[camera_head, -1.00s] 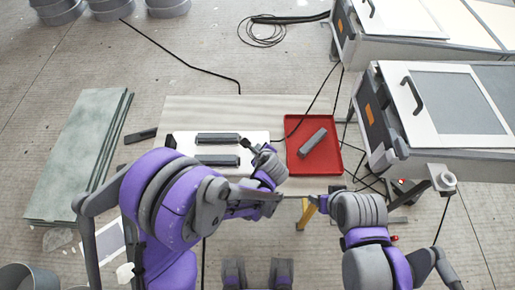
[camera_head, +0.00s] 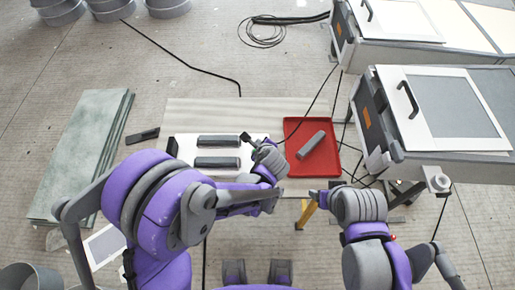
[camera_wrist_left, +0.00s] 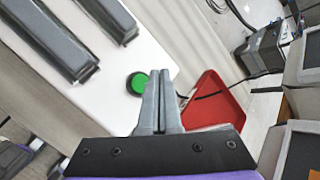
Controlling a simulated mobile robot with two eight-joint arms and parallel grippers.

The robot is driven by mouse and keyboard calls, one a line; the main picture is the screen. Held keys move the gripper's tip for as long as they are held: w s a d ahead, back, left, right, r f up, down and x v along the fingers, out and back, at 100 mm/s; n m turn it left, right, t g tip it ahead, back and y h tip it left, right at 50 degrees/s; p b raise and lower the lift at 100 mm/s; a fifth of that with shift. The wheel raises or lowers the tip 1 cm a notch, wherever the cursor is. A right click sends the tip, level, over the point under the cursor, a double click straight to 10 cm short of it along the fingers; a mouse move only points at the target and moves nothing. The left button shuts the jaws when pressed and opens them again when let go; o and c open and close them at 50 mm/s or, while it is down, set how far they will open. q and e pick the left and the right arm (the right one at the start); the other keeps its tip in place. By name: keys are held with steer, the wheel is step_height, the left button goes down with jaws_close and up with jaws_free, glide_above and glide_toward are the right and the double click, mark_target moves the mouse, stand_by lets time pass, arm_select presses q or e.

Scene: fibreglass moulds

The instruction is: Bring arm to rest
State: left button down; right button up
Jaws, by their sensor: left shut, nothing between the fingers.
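My left arm comes in from the left in the head view, bent, with purple and grey links. My left gripper (camera_head: 246,137) is at the right end of the white board (camera_head: 180,150), beside the red tray. In the left wrist view its two fingers (camera_wrist_left: 160,75) are together with nothing between them, near a round green button (camera_wrist_left: 137,83) by the board's edge. My right arm is folded at the lower right. Its gripper (camera_head: 314,197) is small in the head view, and its jaws cannot be made out.
Two dark grey bars (camera_head: 218,141) lie on the board. The red tray (camera_head: 325,169) holds another grey bar (camera_head: 311,145). Grey-and-white machines (camera_head: 440,110) are at the right, with cables on the floor.

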arm_select(q)
step_height(320, 180, up, 2)
steer(key=shift+r+p, duration=0.1)
steer(key=shift+p, duration=0.3)
steer(key=shift+a, duration=0.1)
steer(key=s+a+r+n+g, duration=0.1)
steer(key=s+a+r+n, duration=0.3)
steer(key=a+n, duration=0.2)
steer(key=s+a+r+n+g, duration=0.1)
steer(key=s+a+r+n, duration=0.25)
steer(key=a+n, duration=0.3)
steer(key=s+a+r+n+h, duration=0.1)
steer(key=s+a+n, duration=0.1)
steer(key=s+n, duration=0.3)
steer(key=s+a+r+n+g, duration=0.1)
steer(key=s+a+n, duration=0.2)
steer(key=s+n, duration=0.3)
steer(key=shift+s+a+g+h, duration=0.3)
steer(key=shift+s+h, duration=0.1)
steer(key=shift+s, duration=0.65)
steer(key=shift+n, duration=0.25)
